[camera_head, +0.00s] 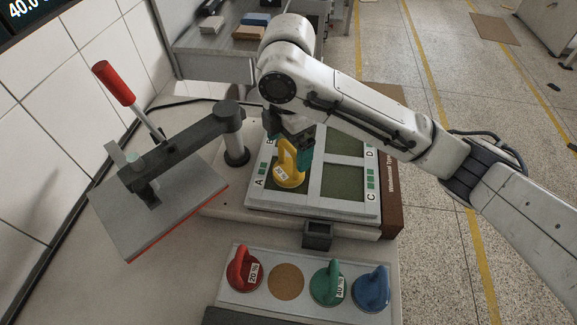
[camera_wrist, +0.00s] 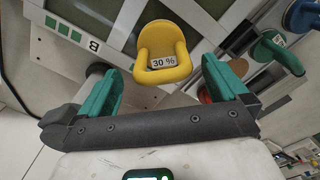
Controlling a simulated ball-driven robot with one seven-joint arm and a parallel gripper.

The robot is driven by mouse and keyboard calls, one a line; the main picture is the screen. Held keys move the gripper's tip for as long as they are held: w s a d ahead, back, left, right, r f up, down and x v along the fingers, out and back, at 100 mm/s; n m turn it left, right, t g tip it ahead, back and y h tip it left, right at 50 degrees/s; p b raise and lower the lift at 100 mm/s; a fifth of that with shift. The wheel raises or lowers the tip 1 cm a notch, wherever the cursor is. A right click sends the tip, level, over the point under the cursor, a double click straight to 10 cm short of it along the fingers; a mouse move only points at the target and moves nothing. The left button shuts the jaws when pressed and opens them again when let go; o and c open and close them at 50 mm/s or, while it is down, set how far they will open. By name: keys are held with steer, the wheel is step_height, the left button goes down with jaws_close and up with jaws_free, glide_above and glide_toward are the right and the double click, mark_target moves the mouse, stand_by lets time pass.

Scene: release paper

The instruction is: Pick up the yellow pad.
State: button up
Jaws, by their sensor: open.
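The yellow pad (camera_head: 289,172) has an upright loop handle and a "30 %" label. It stands on the board at the compartment beside the letter A. In the wrist view the yellow pad (camera_wrist: 163,50) shows just beyond the fingers, roughly centred between them. My gripper (camera_head: 290,150) is right at the handle in the head view, with its teal fingers at the handle's upper part. In the wrist view my gripper (camera_wrist: 160,92) has its teal fingers wide apart, with nothing held between them. Part of the handle is hidden by the fingers in the head view.
A white tray (camera_head: 300,297) in front holds a red pad (camera_head: 243,270), a green pad (camera_head: 327,283) and a blue pad (camera_head: 370,287), with a bare brown round spot (camera_head: 286,281). A hinged press plate (camera_head: 160,208) with a red-handled lever (camera_head: 113,83) stands left of the board.

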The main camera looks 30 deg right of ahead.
mark_target(289, 160)
steer(key=shift+s+f, duration=0.1)
steer(key=shift+f, duration=1.35)
steer(key=shift+c, duration=0.2)
steer(key=shift+r, duration=0.1)
jaws_close()
